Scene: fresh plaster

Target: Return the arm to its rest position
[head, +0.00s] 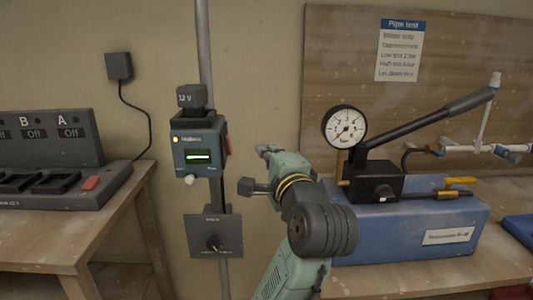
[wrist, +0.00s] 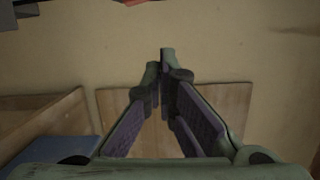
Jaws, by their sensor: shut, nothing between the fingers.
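My gripper (head: 265,151) is at the middle of the head view, in front of the bare wall between the post-mounted device and the blue pump box. Its green fingers point away from the head camera. In the wrist view the gripper (wrist: 160,62) has its two fingers converging to closed tips with nothing held between them. My green arm with dark joints rises from the bottom of the head view. It hides part of the wall and the left end of the pump box.
The device (head: 198,150) with a green-lit display stands close left on a grey post (head: 204,50). A pump (head: 410,235) with a gauge (head: 344,127) and long lever (head: 430,118) stands right. A switch panel (head: 50,160) sits on the left table (head: 60,240).

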